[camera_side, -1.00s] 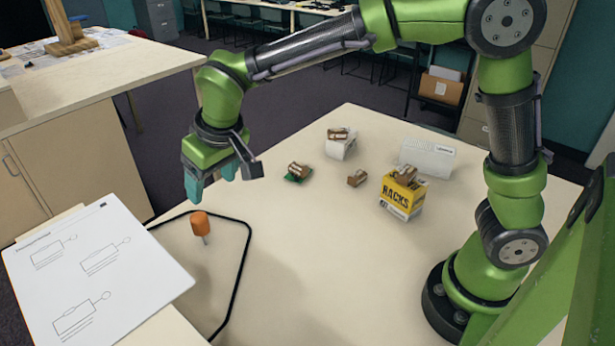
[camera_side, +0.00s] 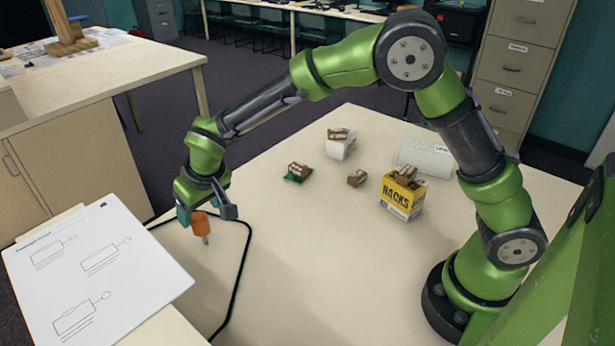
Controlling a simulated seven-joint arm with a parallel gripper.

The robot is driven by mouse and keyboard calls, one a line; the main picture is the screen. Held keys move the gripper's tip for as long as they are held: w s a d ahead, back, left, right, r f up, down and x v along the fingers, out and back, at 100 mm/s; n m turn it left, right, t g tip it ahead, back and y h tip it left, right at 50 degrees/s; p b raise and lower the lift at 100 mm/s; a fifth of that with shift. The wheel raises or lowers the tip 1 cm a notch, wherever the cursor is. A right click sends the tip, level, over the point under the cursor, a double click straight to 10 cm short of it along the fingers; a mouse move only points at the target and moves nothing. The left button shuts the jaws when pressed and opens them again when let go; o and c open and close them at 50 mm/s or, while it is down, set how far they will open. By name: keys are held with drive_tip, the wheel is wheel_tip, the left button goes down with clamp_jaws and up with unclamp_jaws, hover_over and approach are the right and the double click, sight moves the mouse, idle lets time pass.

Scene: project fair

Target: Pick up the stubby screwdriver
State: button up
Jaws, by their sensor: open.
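The stubby screwdriver (camera_side: 201,225) has an orange handle and a short grey shaft that points toward the front of the table in the picture. It is near the left edge of the light table, inside a black outline. My gripper (camera_side: 192,214) is open, with its teal fingers just behind and left of the orange handle in the picture. One finger shows at the left; the other is mostly hidden. I cannot tell whether the fingers touch the handle or straddle it.
A white sheet with drawings (camera_side: 95,275) lies at the left. A yellow box (camera_side: 402,196) with brown pieces on it, a white box (camera_side: 341,148), a small brown piece (camera_side: 357,178), a brown piece on green (camera_side: 297,173) and a white labelled block (camera_side: 427,157) stand farther right. The front middle is clear.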

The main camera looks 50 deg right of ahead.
sight(199, 216)
drive_tip(key=x, duration=0.4)
drive_tip(key=shift+s+f, duration=0.15)
drive_tip(key=shift+c, duration=0.5)
drive_tip(key=c, duration=1.1)
drive_tip(key=shift+o, duration=0.2)
